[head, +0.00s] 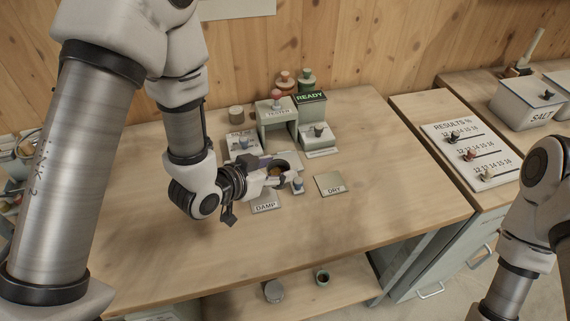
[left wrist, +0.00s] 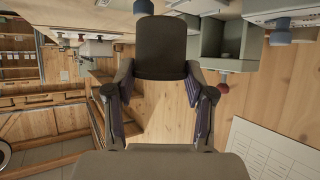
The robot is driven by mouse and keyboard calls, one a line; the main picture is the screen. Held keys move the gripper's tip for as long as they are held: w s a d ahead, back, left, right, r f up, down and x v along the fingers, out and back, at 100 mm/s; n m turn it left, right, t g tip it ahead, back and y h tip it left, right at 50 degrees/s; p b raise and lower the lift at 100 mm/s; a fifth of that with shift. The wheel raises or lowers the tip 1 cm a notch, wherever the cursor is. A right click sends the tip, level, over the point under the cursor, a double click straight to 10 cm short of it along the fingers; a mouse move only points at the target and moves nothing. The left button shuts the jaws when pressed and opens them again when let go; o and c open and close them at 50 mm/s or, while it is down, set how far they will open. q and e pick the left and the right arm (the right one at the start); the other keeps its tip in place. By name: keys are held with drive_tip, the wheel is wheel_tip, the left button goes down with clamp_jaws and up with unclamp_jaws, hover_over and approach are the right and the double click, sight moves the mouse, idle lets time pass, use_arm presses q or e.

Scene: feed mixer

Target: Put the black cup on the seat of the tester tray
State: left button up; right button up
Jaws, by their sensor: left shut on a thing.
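In the left wrist view the dark cup (left wrist: 160,50) stands between the two fingertips of my left gripper (left wrist: 160,80). The grey tester (head: 275,118), with a red knob on top, stands behind the gripper near the wall, beside a lit READY sign (head: 310,97). The tester's tray and seat are not clearly made out; the arm and cup hide part of that area. My right gripper is out of view.
A DAMP plate (head: 265,207) and a DRY plate (head: 330,184) lie on the bench. A small knobbed box (head: 318,137) stands right of the tester. A RESULTS board (head: 466,154) and a SALT box (head: 528,103) are at right. The bench's front is clear.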

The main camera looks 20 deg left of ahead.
use_arm(q)
drive_tip(key=shift+w+f+b, duration=0.4)
drive_tip(key=shift+f+b, duration=0.25)
drive_tip(key=shift+b, duration=0.15)
drive_tip(key=shift+w+a+r+p, duration=0.1)
drive_tip(key=shift+w+r+p, duration=0.65)
drive_tip(key=shift+p, duration=0.25)
drive_tip(key=w, duration=0.2)
drive_tip(key=w+p, duration=0.1)
drive_tip(key=w, duration=0.2)
drive_tip(key=w+a+f+p, duration=0.1)
drive_tip(key=w, duration=0.2)
drive_tip(key=shift+w, duration=0.2)
wheel_tip(320, 180, down, 3)
drive_tip(key=shift+w+r+p, duration=0.1)
drive_tip(key=shift+p, duration=0.4)
drive_tip(key=shift+f, duration=0.7)
drive_tip(key=o, duration=1.2)
drive_tip(key=shift+r, duration=0.1)
drive_tip(key=shift+c, duration=0.2)
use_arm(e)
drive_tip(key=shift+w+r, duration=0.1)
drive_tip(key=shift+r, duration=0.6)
